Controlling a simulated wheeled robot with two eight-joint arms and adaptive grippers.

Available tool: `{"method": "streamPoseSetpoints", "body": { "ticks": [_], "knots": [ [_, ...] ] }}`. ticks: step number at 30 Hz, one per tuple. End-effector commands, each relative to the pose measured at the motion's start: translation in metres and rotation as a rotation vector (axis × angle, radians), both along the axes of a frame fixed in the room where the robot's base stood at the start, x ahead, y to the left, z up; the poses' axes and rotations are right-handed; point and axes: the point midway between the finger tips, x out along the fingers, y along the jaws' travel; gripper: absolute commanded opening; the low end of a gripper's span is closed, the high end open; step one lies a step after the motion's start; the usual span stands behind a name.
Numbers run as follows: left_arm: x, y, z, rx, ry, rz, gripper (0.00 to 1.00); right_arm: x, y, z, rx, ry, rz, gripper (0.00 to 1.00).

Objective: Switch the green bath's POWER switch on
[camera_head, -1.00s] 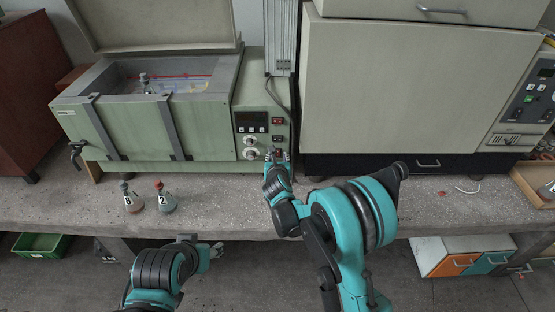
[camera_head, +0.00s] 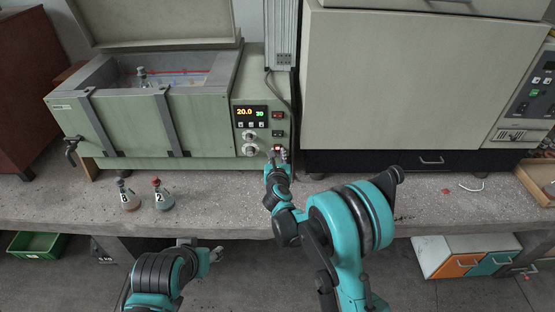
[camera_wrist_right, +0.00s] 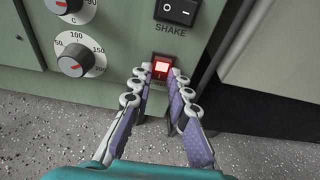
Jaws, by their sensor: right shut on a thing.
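The green bath (camera_head: 150,125) stands on the bench at the left with its lid up. Its display (camera_head: 251,115) is lit and reads 20.0 and 30. The red POWER switch (camera_wrist_right: 162,67) glows at the panel's bottom right, below the black SHAKE switch (camera_wrist_right: 177,11); its own label is hidden. My right gripper (camera_wrist_right: 160,78) is shut on the POWER switch, with a fingertip at each side of it; it also shows at the panel in the head view (camera_head: 277,155). My left gripper (camera_head: 214,255) hangs in front of the bench, away from the bath; its jaw opening is unclear.
Two dials (camera_wrist_right: 80,60) sit left of the switch. Two labelled flasks, 8 (camera_head: 129,197) and 2 (camera_head: 162,196), stand on the bench before the bath. A large beige oven (camera_head: 400,80) stands close on the right. The bench front between the flasks and my right arm is clear.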

Motion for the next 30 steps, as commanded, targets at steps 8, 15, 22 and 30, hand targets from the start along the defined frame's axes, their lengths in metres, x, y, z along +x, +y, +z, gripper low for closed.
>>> {"method": "streamPoseSetpoints", "body": {
  "ticks": [8, 15, 22, 30],
  "knots": [
    [0.0002, 0.0, -0.0152, 0.0, 0.0, 0.0, 0.48, -0.0004, -0.0002, -0.0033, 0.001, -0.074, 0.002, 0.0],
    [0.0002, 0.0, -0.0141, 0.0, 0.0, 0.0, 0.48, -0.0005, -0.0001, -0.0022, 0.001, -0.075, 0.002, 0.0],
    [0.0002, 0.0, -0.0142, 0.0, 0.0, 0.0, 0.48, -0.0005, 0.0, -0.0022, 0.001, -0.075, 0.002, 0.38],
    [0.0001, 0.0, -0.0143, 0.0, 0.0, 0.0, 0.48, -0.0051, 0.0005, -0.0013, 0.0, -0.075, 0.003, 0.38]
  ]
}}
